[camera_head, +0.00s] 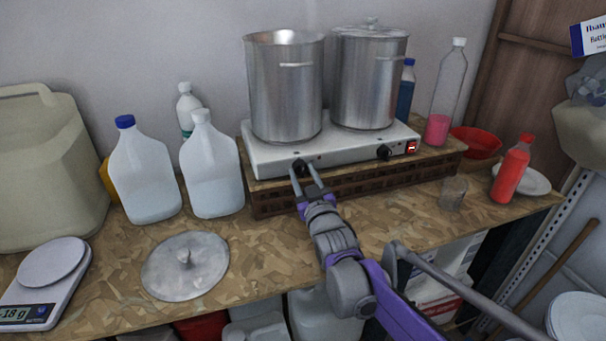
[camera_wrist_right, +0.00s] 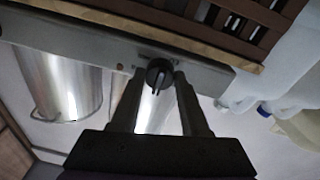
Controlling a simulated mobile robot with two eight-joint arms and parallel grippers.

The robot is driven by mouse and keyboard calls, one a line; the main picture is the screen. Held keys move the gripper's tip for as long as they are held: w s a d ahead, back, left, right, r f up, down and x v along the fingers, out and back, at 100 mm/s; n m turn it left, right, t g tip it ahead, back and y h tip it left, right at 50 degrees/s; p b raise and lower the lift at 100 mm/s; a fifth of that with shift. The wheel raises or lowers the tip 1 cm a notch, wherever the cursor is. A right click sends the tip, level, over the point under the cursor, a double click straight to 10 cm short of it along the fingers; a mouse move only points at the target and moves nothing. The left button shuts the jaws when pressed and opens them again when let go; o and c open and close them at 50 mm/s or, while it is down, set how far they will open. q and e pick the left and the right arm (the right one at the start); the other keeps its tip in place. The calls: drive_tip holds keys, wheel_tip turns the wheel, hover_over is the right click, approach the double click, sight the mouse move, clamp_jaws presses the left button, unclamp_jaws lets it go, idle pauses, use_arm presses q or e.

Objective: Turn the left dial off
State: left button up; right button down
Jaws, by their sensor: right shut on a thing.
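The left dial (camera_head: 300,165) is a black knob on the front of a white two-burner hot plate (camera_head: 346,160). My right gripper (camera_head: 307,175) reaches up from the front with its fingertips at this dial. In the right wrist view the dial (camera_wrist_right: 159,72) sits between the two fingertips (camera_wrist_right: 157,78), one on each side, and the jaws are closed on it. The right dial (camera_head: 384,152) is black and stands free, next to a lit red switch (camera_head: 411,147). My left gripper is not in view.
Two metal pots (camera_head: 285,90) (camera_head: 367,80) stand on the hot plate, which rests on a brown slatted crate (camera_head: 370,179). Jugs (camera_head: 213,170) stand to the left, a metal lid (camera_head: 186,266) lies in front, and a red bottle (camera_head: 512,170) and glass (camera_head: 453,192) stand right.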

idle(0.5)
drive_tip(key=shift+c, duration=2)
unclamp_jaws()
drive_tip(key=shift+s, duration=0.1)
drive_tip(key=v, duration=1)
drive_tip(key=shift+s, duration=0.3)
drive_tip(key=shift+d+f, duration=0.15)
